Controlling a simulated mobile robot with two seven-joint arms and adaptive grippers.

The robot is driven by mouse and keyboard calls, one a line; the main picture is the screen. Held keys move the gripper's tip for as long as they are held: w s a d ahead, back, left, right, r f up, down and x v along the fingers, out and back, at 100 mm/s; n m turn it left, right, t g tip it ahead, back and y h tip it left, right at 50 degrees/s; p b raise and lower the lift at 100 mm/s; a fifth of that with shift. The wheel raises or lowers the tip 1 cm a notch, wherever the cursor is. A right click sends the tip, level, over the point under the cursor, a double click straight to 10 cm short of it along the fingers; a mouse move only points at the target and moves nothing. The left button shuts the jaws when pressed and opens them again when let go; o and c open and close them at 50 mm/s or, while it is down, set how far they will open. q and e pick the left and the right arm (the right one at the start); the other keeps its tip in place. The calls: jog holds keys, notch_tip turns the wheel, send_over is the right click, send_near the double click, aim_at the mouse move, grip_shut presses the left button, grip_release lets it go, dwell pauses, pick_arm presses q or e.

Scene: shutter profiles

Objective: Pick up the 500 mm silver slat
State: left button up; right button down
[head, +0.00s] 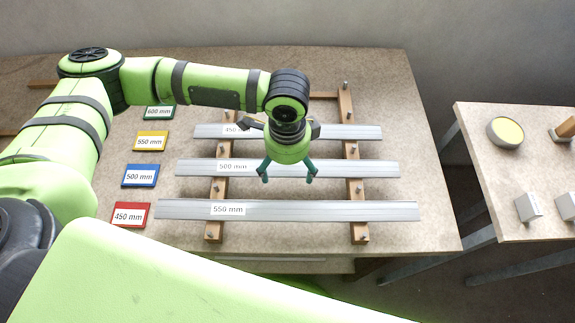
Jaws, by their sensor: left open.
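The 500 mm silver slat (350,169) lies across two wooden rails in the middle of the table, with a white "500 mm" label near its left part. My left gripper (289,179) is open and points down over the middle of this slat, its two teal fingers spread. I cannot tell exactly how high the fingertips are above it. A slat labelled 450 (350,132) lies behind it, partly hidden by my gripper. A slat labelled 550 mm (320,211) lies in front. My right gripper is not in view.
Wooden rails (358,232) with upright pegs bear the slats. Coloured tags, red (131,215), blue (140,175), yellow (151,141) and green (160,112), lie left of the slats. A second table (490,185) at right holds a round yellow-topped thing (506,132) and small blocks.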

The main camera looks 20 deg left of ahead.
pick_arm(q)
jog(key=c, duration=1.5)
jog(key=shift+s, duration=0.1)
